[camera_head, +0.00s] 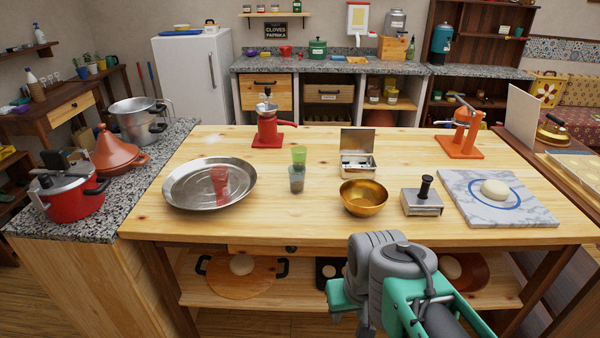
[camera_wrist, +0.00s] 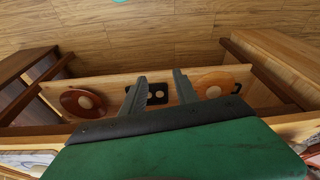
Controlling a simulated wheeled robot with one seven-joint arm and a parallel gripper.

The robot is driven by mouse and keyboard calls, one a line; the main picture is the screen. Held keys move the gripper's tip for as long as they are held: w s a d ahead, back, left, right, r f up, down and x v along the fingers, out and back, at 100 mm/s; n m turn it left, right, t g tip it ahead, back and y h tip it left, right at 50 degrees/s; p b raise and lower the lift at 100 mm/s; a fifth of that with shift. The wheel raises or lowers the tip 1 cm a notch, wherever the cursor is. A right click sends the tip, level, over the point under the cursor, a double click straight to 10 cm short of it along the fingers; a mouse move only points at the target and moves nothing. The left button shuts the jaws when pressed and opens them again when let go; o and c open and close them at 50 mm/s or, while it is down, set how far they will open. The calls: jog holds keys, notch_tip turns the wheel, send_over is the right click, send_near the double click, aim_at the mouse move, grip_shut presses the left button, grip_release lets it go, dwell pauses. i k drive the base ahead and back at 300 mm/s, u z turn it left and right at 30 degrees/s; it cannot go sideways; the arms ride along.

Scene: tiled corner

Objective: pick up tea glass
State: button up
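Several small glasses are in the head view, and I cannot tell which one is the tea glass. A red glass (camera_head: 220,181) stands in the round metal tray (camera_head: 180,199) on the left of the wooden table. A green glass (camera_head: 299,155) and a greyish glass (camera_head: 296,181) stand close together near the table's middle, right of the tray. My gripper (camera_wrist: 160,88) shows in the wrist view with its two fingers apart and nothing between them. In the head view my arm is at the table's front edge, away from the glasses. The wrist view shows no glass.
A brass bowl (camera_head: 363,198), an open metal box (camera_head: 357,155), a metal press (camera_head: 422,202) and a marble board (camera_head: 512,207) with dough stand to the right. A red grinder (camera_head: 268,124) stands behind. The lower shelf (camera_head: 215,288) holds boards. The table's front left is clear.

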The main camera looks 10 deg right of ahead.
aim_at(299, 159)
jog(key=k, duration=0.2)
jog(key=z, duration=1.15)
jog(key=i, duration=1.1)
jog(key=u, duration=2.5)
jog(key=i, duration=0.5)
jog(key=u, duration=0.05)
